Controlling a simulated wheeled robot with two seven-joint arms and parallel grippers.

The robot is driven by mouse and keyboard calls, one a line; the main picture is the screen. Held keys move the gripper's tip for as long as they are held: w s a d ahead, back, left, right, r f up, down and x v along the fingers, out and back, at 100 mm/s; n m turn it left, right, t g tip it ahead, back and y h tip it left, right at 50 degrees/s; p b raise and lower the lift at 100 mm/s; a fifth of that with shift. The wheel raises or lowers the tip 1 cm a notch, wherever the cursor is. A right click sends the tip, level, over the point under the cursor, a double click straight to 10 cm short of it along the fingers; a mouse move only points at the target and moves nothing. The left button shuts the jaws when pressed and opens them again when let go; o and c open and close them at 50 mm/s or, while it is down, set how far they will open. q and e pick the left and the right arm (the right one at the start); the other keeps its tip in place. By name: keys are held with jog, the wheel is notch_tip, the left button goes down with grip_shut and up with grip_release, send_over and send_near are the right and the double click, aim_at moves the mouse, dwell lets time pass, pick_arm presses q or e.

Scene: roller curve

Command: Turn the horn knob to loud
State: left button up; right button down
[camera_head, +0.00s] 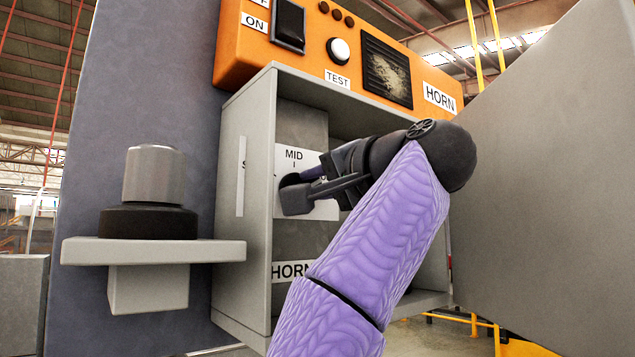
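The dial panel (325,209) with the label "MID" and a tick is on the back of an open grey box. A dark rounded shape (293,199) in front of the dial looks like the horn knob, partly covered by the fingers. The knob's pointer and most other dial labels are hidden.
An orange control panel (313,64) marked "HORN" with a switch and "TEST" button sits above the box (246,215). A grey door (560,180) fills the right. A metal cylinder on a black base (153,190) stands on a shelf (85,252) at left.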

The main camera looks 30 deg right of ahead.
dwell(0.3)
jog(key=c, duration=0.6)
grip_release()
jog(key=shift+o, duration=0.2)
jog(key=s+b, duration=0.4)
jog(key=s, duration=0.6)
jog(key=shift+d, duration=0.45)
